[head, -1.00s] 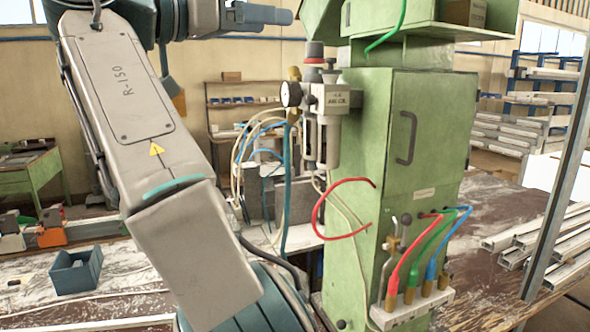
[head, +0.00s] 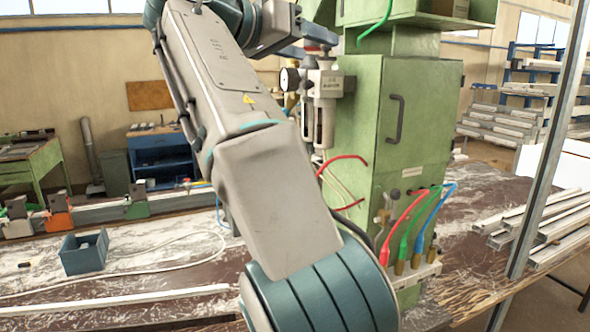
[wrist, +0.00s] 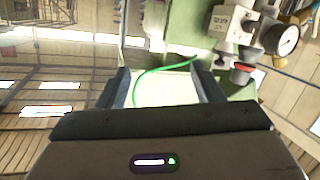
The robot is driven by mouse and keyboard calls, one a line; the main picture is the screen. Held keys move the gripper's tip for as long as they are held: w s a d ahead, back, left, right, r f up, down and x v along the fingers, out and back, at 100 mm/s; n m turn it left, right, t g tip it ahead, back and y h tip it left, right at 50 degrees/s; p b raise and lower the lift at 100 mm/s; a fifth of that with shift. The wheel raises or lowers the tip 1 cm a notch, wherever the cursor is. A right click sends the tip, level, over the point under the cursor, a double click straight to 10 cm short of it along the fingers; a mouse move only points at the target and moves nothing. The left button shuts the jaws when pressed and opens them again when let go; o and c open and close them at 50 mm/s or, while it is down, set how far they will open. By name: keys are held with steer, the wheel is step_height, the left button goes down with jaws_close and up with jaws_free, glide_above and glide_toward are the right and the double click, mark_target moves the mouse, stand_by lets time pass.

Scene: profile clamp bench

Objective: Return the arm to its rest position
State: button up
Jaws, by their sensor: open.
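My arm rises across the middle of the head view, bending at a low elbow. My gripper (head: 316,42) is at the top, in front of the green cabinet (head: 425,120) and just above its pressure gauge and filter unit (head: 322,88). In the wrist view my gripper (wrist: 165,88) is open, its two dark fingers apart with nothing held. A green hose (wrist: 165,68) and a pale surface show beyond the fingers. Whether a finger touches the unit cannot be told.
A blue bin (head: 84,252) stands on the worn bench at left. Red, green and blue hoses (head: 420,225) hang at the cabinet's front. A metal post (head: 550,140) and stacked profiles (head: 540,225) are at right.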

steer(key=w+d+f+n+g+y+b, duration=0.1)
steer(key=d+f+n+g+y, duration=0.15)
steer(key=d+f, duration=0.65)
steer(key=d+f+n+g+y+b, duration=0.1)
steer(key=d+f+n+y, duration=0.4)
steer(key=f, duration=0.7)
steer(key=s+f+g+y+b, duration=0.1)
steer(key=s+f+y, duration=0.1)
steer(key=s+f, duration=0.9)
steer(key=s+f+g+y+b, duration=0.1)
steer(key=s+f+y+b, duration=0.1)
steer(key=s+f, duration=1)
step_height(320, 180, down, 8)
steer(key=shift+a+f+y, duration=0.25)
steer(key=shift+a+y, duration=0.1)
steer(key=shift+y, duration=0.2)
steer(key=shift+s+g, duration=0.1)
steer(key=shift+g, duration=0.15)
